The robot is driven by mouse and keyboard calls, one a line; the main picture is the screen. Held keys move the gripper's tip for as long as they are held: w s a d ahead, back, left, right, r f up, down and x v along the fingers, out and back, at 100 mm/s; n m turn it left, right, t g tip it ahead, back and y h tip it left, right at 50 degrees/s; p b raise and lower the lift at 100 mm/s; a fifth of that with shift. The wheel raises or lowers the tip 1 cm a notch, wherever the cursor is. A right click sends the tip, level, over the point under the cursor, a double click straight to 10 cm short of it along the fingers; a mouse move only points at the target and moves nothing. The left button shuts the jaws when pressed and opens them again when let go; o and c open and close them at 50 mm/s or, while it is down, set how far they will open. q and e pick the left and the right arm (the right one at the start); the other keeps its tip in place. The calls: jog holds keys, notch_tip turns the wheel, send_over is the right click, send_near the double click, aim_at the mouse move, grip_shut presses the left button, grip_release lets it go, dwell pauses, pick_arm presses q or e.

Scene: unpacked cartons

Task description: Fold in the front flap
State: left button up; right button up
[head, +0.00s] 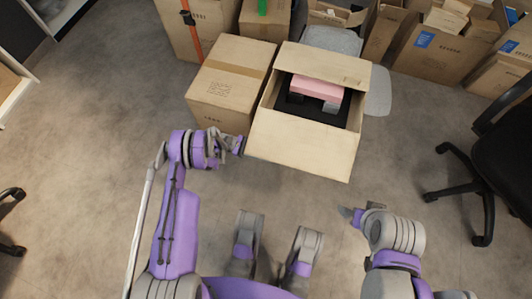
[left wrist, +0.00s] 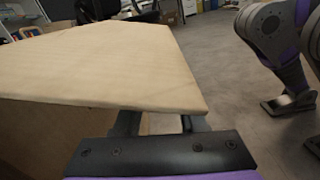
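The open carton (head: 268,100) stands on the floor in the head view. Its front flap (head: 300,148) sticks outward toward me, sloping away from the opening. A pink block (head: 317,87) and a grey piece (head: 331,106) lie inside on something black. My left gripper (head: 240,146) is at the flap's left front corner.
A closed carton (head: 230,80) stands directly left of the open one. More cartons (head: 445,45) line the back. A black office chair (head: 500,140) is at the right. The floor (head: 290,190) in front of the flap is clear.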

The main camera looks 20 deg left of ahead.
pick_arm(q)
grip_shut()
jog(key=shift+w, duration=0.1)
dwell(1.2)
